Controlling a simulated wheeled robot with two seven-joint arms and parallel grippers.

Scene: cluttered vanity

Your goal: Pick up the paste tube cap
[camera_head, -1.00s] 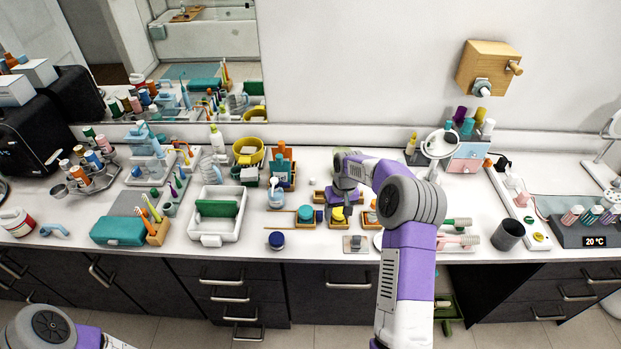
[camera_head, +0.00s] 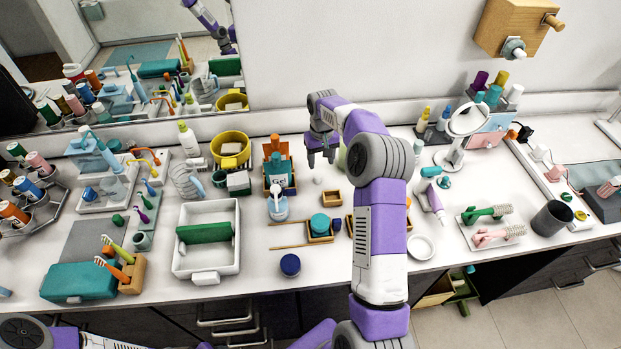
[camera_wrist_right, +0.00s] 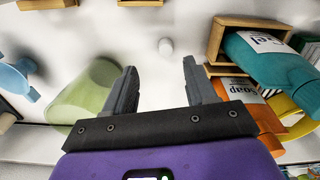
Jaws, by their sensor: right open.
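A small white rounded piece, which looks like the paste tube cap (camera_head: 318,180), lies alone on the white counter. In the right wrist view this white cap (camera_wrist_right: 166,46) sits beyond the fingertips, roughly centred between them. My right gripper (camera_head: 322,160) is open and empty, above the counter on the wall side of the cap, apart from it. Its two dark fingers (camera_wrist_right: 160,70) are spread wide in the wrist view. A white and purple tube (camera_head: 434,200) lies to the right of my right arm. My left gripper is out of view; only part of my left arm shows at the lower left.
A wooden holder with teal gel and orange soap bottles (camera_head: 277,168) stands left of the gripper. A pale green rounded object (camera_wrist_right: 83,92) is close to the left finger in the wrist view. A small wooden box (camera_head: 331,198) stands just in front of the cap.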

